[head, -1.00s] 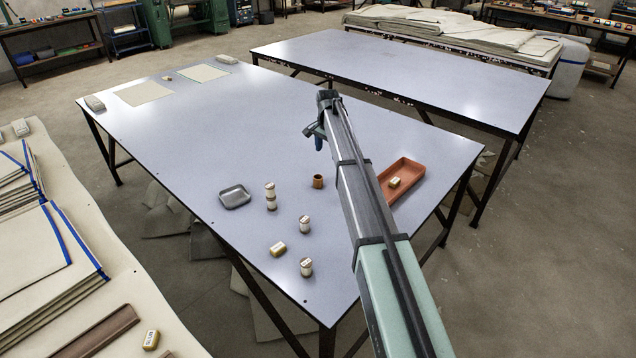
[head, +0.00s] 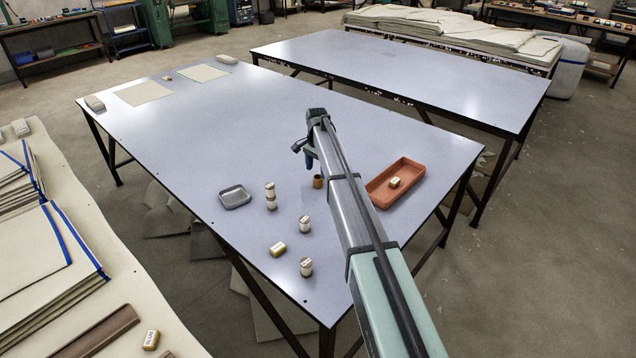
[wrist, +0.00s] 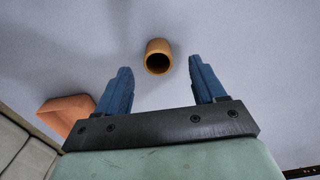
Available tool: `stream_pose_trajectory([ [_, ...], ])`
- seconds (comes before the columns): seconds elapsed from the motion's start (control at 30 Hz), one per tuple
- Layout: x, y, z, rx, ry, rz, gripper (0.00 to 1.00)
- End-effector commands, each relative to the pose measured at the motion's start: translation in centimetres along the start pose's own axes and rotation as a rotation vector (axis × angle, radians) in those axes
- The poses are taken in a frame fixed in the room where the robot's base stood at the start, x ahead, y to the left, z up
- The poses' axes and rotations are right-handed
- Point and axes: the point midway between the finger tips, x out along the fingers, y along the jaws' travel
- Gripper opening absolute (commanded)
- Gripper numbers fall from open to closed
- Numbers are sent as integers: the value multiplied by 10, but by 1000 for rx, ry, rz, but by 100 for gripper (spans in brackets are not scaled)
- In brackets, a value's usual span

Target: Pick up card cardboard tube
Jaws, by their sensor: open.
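The cardboard tube (head: 318,181) is a short brown cylinder standing upright on the grey table (head: 190,140). In the head view it is just left of my arm. In the wrist view the tube (wrist: 158,56) shows its open round end, a little beyond my fingertips and near the middle of the gap between them. My gripper (wrist: 158,76) is open and empty, with its two blue fingers apart. In the head view my gripper (head: 309,160) hangs above the table, close behind the tube. Its fingertips are not touching the tube in the wrist view.
A terracotta tray (head: 411,176) with a small yellow-labelled block (head: 394,182) lies right of my arm. A grey dish (head: 234,196), stacked white spools (head: 270,195), a single spool (head: 306,267) and a block (head: 278,249) stand to the left and front. The table's back is mostly clear.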

Motion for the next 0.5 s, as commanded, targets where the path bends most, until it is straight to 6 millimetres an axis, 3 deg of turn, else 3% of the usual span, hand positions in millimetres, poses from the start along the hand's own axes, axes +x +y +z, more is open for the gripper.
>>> stream_pose_trajectory([
  [0.17,10,1,-1,0,0,0,69],
  [0.5,50,3,-3,-1,0,0,69],
])
